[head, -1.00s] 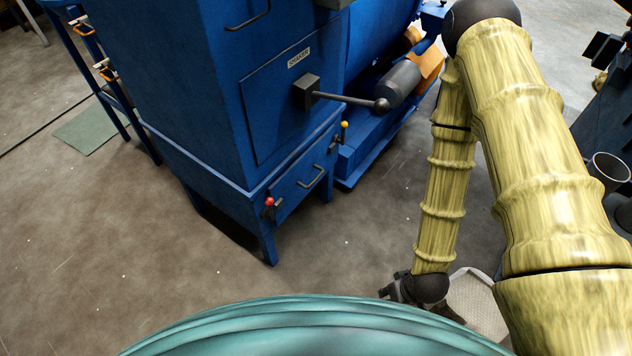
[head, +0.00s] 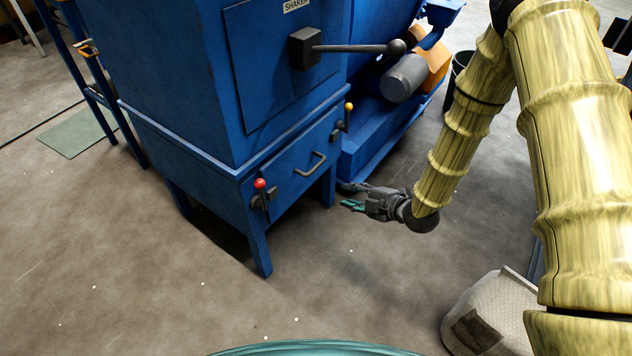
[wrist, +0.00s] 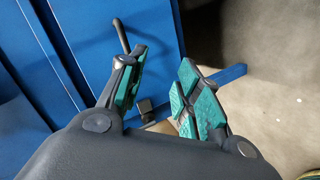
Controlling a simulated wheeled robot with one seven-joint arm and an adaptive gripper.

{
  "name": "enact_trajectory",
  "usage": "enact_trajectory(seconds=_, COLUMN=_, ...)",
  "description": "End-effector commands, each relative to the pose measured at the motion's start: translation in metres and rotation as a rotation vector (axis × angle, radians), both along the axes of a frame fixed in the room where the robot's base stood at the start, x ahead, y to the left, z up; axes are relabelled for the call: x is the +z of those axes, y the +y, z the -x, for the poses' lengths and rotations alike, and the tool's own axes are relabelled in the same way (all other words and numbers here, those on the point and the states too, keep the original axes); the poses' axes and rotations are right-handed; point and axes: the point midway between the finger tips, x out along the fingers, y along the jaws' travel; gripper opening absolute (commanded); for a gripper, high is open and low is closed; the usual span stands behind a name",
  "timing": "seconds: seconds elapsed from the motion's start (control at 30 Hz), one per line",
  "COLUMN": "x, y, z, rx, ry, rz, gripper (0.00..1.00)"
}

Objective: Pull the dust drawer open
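The dust drawer (head: 285,182) is the blue front low on the blue cabinet, and it looks shut. Its grey bar handle (head: 311,165) is at the middle of the front. A red-knobbed latch (head: 261,192) is at its left end and a yellow-knobbed latch (head: 343,120) at its right end. My gripper (head: 352,197) is open and empty, to the right of the drawer and lower than the handle, apart from it. In the wrist view, the teal-padded fingers of my gripper (wrist: 162,88) are spread, with a dark bar, probably the handle (wrist: 121,36), beyond the left finger.
The shaker lever (head: 355,48) sticks out above the drawer. Cabinet legs (head: 259,247) stand below it. A blue machine base with a grey motor (head: 403,78) is behind my gripper. The floor before the drawer is clear.

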Motion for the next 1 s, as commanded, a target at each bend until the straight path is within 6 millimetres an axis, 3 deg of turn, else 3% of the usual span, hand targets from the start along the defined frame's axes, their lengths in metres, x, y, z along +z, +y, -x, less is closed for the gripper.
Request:
enact_trajectory(seconds=0.03, x=-0.009, y=0.003, z=-0.011, rx=0.044, ry=-0.071, rz=0.015, gripper=0.34)
enact_trajectory(seconds=0.2, x=0.003, y=0.014, z=-0.037, rx=0.184, ry=-0.296, rz=0.07, gripper=0.34)
enact_trajectory(seconds=0.4, x=0.015, y=0.02, z=-0.051, rx=0.273, ry=-0.455, rz=0.111, gripper=0.34)
enact_trajectory(seconds=0.67, x=0.017, y=0.031, z=-0.059, rx=0.298, ry=-0.496, rz=0.12, gripper=0.34)
enact_trajectory(seconds=1.0, x=0.005, y=0.072, z=-0.089, rx=0.296, ry=-0.493, rz=0.12, gripper=0.34)
